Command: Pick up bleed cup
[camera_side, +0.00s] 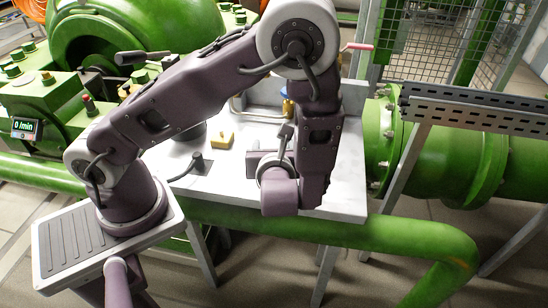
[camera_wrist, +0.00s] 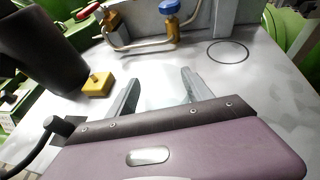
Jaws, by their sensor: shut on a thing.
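In the wrist view my gripper (camera_wrist: 160,91) has its two grey fingers apart, on either side of a pale, see-through shape that I take for the bleed cup (camera_wrist: 160,97). The cup is faint against the light table, and its outline is hard to make out. My gripper is shut on it. In the side view my wrist is low over the right part of the table, and my own arm hides most of the fingers and the cup.
A yellow block (camera_wrist: 97,84) lies left of the fingers, near a large dark cylinder (camera_wrist: 42,48). A pipe with a blue-capped valve (camera_wrist: 169,8) stands at the back. A dark ring (camera_wrist: 228,52) marks the bare table at right. Green machinery (camera_side: 110,40) flanks the table.

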